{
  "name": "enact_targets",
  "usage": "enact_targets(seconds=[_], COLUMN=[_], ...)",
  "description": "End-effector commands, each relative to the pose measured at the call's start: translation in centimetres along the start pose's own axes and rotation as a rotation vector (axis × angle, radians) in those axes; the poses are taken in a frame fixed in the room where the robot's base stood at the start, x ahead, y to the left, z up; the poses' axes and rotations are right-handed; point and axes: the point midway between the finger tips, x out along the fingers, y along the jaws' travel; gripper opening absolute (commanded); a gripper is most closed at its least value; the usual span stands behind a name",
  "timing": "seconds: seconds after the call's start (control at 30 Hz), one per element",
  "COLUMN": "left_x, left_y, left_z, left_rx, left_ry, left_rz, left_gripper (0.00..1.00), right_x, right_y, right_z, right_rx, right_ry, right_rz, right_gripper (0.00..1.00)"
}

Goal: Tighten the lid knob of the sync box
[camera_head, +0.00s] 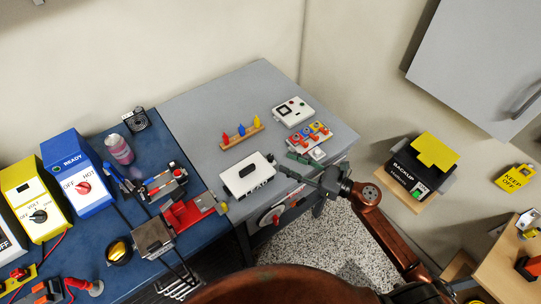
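A white box (240,182) with a black bar on its lid stands near the front edge of the grey bench. It looks like the sync box, but its lettering is too small to read. A small dark knob (270,157) shows at its back right corner. My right gripper (284,170) reaches in from the right, just right of the box, with its dark fingers pointing at it. I cannot tell whether they touch the box or how far apart they are. My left gripper is not in view.
A wooden rack with coloured pegs (243,136), a white device (293,111) and a board of coloured knobs (309,136) stand behind. The blue bench left holds a red vise (190,214), a pink bottle (119,149) and meters. A black backup box (412,178) stands right.

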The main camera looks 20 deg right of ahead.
Motion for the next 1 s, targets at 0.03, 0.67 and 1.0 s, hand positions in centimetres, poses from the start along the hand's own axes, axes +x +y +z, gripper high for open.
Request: enact_targets(seconds=[0.03, 0.67, 1.0], left_x=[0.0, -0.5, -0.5], left_y=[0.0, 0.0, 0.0], left_z=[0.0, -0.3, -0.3], left_rx=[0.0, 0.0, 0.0], left_ry=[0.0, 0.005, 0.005], left_rz=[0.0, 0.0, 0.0], left_gripper=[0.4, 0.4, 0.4], right_x=[0.3, 7.7, 7.8], right_y=[0.1, 0.3, 0.3], right_z=[-0.1, -0.1, -0.2], right_rx=[-0.012, -0.014, -0.013], right_ry=[0.005, 0.005, 0.006], right_rz=[0.009, 0.012, 0.011], right_gripper=[0.36, 0.36, 0.31])
